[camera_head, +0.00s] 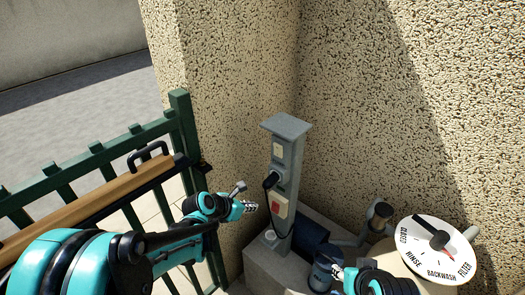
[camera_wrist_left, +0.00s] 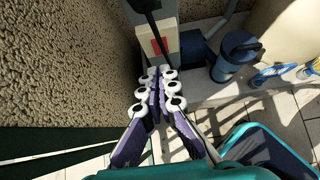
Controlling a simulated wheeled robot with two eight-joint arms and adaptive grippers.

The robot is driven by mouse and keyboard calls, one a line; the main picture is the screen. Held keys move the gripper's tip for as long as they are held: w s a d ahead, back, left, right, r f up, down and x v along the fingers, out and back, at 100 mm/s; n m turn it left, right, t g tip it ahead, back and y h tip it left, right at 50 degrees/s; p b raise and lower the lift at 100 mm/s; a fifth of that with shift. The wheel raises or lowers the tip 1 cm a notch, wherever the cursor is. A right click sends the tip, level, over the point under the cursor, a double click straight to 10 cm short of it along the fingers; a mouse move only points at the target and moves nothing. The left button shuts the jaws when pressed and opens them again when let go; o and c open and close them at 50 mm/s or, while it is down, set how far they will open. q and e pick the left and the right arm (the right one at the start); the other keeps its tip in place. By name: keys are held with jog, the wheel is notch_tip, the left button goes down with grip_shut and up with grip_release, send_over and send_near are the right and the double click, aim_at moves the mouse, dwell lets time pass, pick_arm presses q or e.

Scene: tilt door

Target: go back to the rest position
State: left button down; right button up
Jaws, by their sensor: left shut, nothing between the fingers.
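My left gripper (camera_head: 250,207) is shut and empty in front of the lower part of a grey post (camera_head: 281,225). In the left wrist view its white-padded fingers (camera_wrist_left: 160,90) lie close together, pointing at the post's base. A gap to the post cannot be judged surely.
The post carries a black plug with cable (camera_head: 271,181) and a red switch (camera_head: 281,207). A green gate (camera_head: 185,125) with a wooden rail (camera_head: 90,205) stands left. A round dial valve (camera_head: 437,248) and the canister (camera_head: 322,270) stand right. Rough walls close the back.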

pick_arm(q)
jog(key=s+a+r+m+y, duration=0.2)
jog(key=s+m, duration=0.5)
jog(key=m, duration=0.2)
jog(key=s+a+r+m+y, duration=0.1)
jog(key=s+a+r+m, duration=0.1)
jog(key=s+m, duration=0.6)
jog(key=s+a+r+m+y, duration=0.2)
jog(key=s+a+m, duration=0.2)
jog(key=s+m, duration=0.4)
jog(key=m, duration=0.3)
jog(key=shift+a+m+g+y, duration=0.15)
jog(key=shift+m+g+y, duration=0.15)
jog(key=shift+m, duration=0.1)
